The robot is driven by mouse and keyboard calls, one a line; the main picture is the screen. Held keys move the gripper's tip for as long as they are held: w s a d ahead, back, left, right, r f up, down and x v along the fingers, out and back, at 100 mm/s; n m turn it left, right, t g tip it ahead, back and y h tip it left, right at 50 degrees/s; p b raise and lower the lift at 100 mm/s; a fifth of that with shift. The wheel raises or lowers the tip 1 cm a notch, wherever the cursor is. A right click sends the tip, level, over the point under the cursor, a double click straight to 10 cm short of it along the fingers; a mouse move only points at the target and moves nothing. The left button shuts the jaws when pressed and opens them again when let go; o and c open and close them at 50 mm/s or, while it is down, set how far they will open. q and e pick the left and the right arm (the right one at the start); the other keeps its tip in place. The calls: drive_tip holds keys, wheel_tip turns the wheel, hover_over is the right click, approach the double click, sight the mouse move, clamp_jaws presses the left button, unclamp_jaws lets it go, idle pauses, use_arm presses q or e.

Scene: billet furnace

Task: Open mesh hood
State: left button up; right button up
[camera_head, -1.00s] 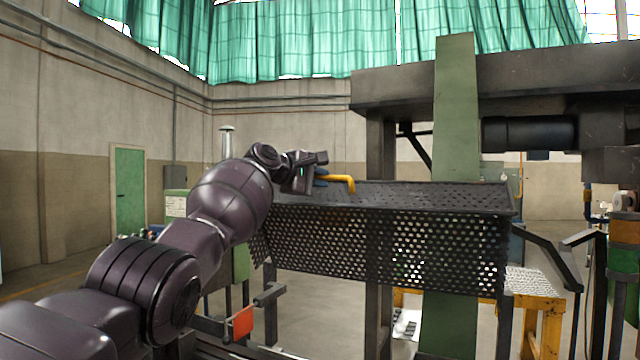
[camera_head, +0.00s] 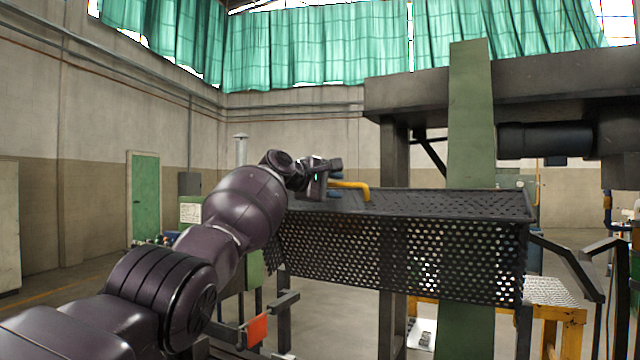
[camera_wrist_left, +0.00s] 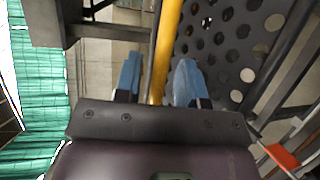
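The mesh hood (camera_head: 400,250) is a dark perforated metal guard with a sloping front, in the middle of the head view. Its yellow handle (camera_head: 352,185) stands at the upper left of the hood. My left gripper (camera_head: 336,191) is at this handle. In the left wrist view the blue fingertips (camera_wrist_left: 158,82) lie on either side of the yellow bar (camera_wrist_left: 164,50). A gap shows between the left finger and the bar; the right finger is close to it, and contact is unclear. The mesh (camera_wrist_left: 225,40) lies beyond. My right gripper is not in view.
An orange-red plate (camera_head: 257,330) sits below my left arm. A yellow stand (camera_head: 548,318) and dark rails are at the right. Open floor lies to the left.

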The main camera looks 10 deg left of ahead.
use_arm(q)
drive_tip(key=shift+s+a+f+b, duration=0.15)
drive_tip(key=shift+s+a+b, duration=0.05)
drive_tip(key=shift+a+b, duration=0.2)
drive_tip(key=shift+b+v, duration=0.7)
drive_tip(key=shift+v, duration=0.85)
drive_tip(key=v, duration=0.7)
drive_tip(key=shift+r+b, duration=0.2)
drive_tip(key=shift+b, duration=0.2)
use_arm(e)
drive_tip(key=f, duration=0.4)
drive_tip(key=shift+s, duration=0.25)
use_arm(q)
drive_tip(key=shift+d, duration=0.1)
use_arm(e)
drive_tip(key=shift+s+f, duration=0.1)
